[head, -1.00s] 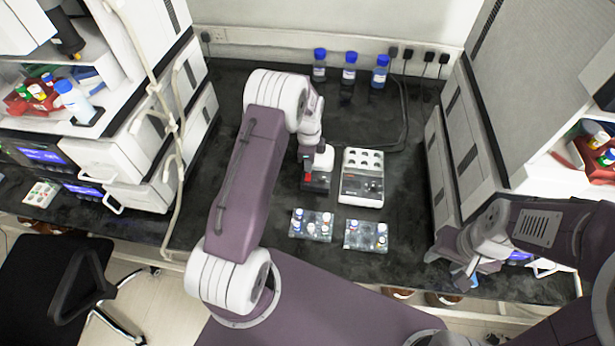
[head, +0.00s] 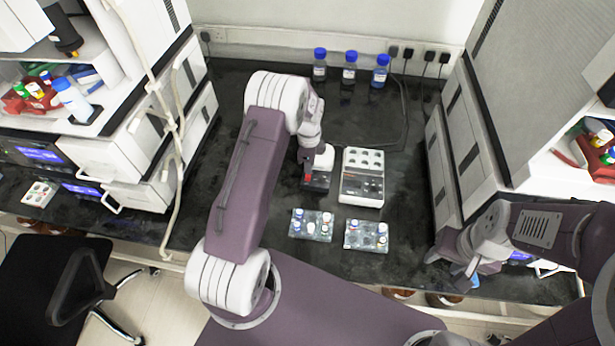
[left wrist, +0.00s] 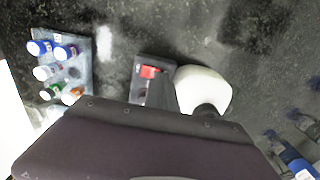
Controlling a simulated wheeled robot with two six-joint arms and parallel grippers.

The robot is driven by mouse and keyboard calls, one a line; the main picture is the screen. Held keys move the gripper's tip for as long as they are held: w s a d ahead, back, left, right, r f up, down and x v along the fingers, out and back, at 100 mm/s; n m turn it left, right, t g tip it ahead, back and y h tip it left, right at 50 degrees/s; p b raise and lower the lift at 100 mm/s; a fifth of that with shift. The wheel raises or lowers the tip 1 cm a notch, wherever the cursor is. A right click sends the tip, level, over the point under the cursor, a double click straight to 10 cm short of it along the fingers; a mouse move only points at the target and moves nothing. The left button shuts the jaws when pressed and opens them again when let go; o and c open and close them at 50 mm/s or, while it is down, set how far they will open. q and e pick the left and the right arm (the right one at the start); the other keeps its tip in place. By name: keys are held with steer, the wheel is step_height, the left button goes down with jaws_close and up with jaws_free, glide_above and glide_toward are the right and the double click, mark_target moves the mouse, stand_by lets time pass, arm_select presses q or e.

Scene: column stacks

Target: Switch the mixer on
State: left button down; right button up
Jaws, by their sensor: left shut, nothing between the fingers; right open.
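The mixer (head: 318,183) is a small dark unit with a white rounded head, standing on the black bench. Its red switch (head: 308,178) shows on the left of its base. In the left wrist view the switch (left wrist: 150,72) lies to the left of the white head (left wrist: 203,88). My left gripper (head: 316,163) is shut and empty, right over the mixer, partly covering it. Whether it touches the switch I cannot tell. Its fingertips are hard to make out in the wrist view. My right gripper (head: 462,272) is open and empty at the bench's front right.
A white block unit with wells (head: 362,180) stands just right of the mixer. Two clear racks with small vials (head: 311,225) (head: 366,236) lie in front. Several blue-capped bottles (head: 349,67) stand at the back. White instruments flank the bench on both sides.

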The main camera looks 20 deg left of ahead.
arm_select(q)
steer(key=shift+f+b, duration=0.3)
steer(key=shift+f, duration=0.2)
steer(key=shift+r, duration=0.1)
step_height(320, 180, up, 5)
steer(key=p, duration=0.4)
stand_by(0.4)
